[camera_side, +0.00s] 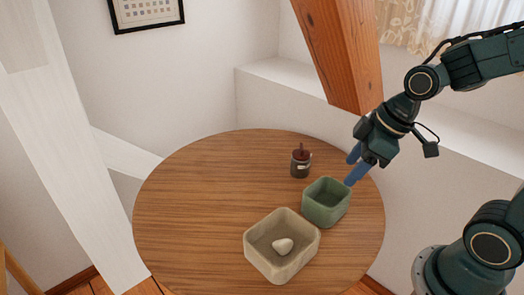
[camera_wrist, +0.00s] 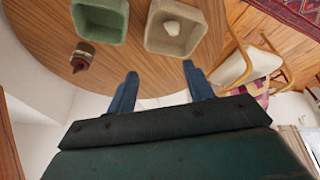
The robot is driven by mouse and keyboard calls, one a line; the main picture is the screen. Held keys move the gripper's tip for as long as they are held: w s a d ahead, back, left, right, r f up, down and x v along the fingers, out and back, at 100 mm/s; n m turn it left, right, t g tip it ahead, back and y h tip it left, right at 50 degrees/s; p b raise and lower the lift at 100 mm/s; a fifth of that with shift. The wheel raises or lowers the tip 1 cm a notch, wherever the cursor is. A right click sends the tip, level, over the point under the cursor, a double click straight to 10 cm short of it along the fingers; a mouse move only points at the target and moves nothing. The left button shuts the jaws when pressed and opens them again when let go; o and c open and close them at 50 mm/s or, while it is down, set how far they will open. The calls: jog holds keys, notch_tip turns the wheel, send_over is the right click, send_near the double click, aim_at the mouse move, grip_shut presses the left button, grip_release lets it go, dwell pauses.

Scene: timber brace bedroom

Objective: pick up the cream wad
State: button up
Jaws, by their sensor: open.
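The cream wad (camera_side: 283,245) lies inside the beige square bin (camera_side: 260,262), near the middle of its floor. It also shows in the wrist view (camera_wrist: 173,28), inside the same bin (camera_wrist: 152,45). My gripper (camera_side: 353,168) is open and empty, with blue fingers, above the table's right edge. It is up and to the right of the bin in the side view, apart from the wad. In the wrist view my gripper's fingers (camera_wrist: 160,82) are spread wide, and the wad lies beyond them near the top edge.
A green square bin (camera_side: 326,203) stands between my gripper and the beige bin. A small dark jar with a reddish top (camera_side: 301,161) stands behind it. The left part of the round wooden table (camera_side: 200,205) is clear. A timber brace (camera_side: 340,55) rises behind my gripper.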

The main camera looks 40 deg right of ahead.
jog(key=w+f+n+y, duration=0.2)
jog(key=f, duration=0.5)
jog(key=w+a+f+n+y, duration=0.1)
jog(key=w+f+n, duration=0.2)
jog(key=f, duration=0.5)
jog(key=shift+a+f+g+y, duration=0.25)
jog(key=shift+a+g+y, duration=0.05)
jog(key=shift+y, duration=0.1)
jog(key=shift+w, duration=0.15)
send_over(288, 242)
jog(key=s+d, duration=0.2)
jog(key=shift+w+d+f, duration=0.1)
jog(key=shift+d+f, duration=0.05)
jog(key=shift+f, duration=3.2)
jog(key=shift+w+f, duration=0.15)
jog(key=shift+f, duration=0.15)
jog(key=shift+f, duration=0.1)
jog(key=shift+x, duration=2.55)
